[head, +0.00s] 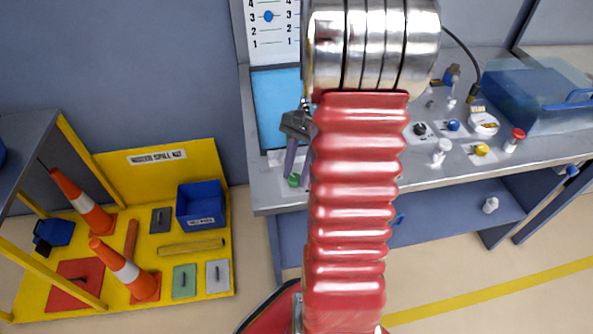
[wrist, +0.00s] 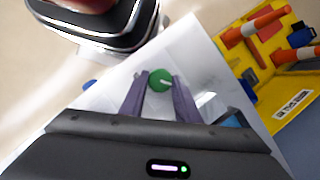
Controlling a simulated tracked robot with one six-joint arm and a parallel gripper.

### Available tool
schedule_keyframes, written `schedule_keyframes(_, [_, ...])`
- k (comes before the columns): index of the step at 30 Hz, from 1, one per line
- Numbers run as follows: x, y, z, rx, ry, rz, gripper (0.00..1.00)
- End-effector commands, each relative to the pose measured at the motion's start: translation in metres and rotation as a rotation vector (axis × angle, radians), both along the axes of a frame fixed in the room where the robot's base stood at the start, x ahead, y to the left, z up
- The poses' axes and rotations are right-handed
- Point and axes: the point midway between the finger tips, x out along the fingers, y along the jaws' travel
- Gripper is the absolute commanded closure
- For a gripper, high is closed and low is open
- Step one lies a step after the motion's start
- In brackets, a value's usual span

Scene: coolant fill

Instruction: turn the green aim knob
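The green aim knob (wrist: 160,80) is round with a pale pointer line on top. It sits on a white plate near the bench's left end. In the head view, the knob (head: 293,180) shows low by my fingertips. My gripper (head: 297,176) points down at it from above. In the wrist view, the two purple-grey fingers of my gripper (wrist: 160,82) stand apart, one tip on each side of the knob. Whether they touch it is too close to tell. My red arm hides part of the bench to the right.
A blue panel (head: 276,100) and a number scale (head: 268,32) stand behind the knob. Other knobs, including a yellow one (head: 482,150), and a clear blue bin (head: 540,95) are on the right. A yellow spill kit station (head: 205,260) with orange cones is left.

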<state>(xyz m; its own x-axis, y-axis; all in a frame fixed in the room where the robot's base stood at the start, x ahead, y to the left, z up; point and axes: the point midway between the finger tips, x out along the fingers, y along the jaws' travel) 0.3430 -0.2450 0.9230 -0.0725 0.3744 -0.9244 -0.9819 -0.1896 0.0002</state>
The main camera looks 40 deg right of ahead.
Motion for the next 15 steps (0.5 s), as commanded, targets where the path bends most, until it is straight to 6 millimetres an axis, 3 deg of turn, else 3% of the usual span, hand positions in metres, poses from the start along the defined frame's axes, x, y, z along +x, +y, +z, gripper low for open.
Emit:
schedule_keyframes(8, [0.0002,0.0000,0.0002,0.000,-0.001,0.000,0.93])
schedule_keyframes(15, [-0.0008,-0.0003,0.0001,0.001,0.000,-0.063,0.93])
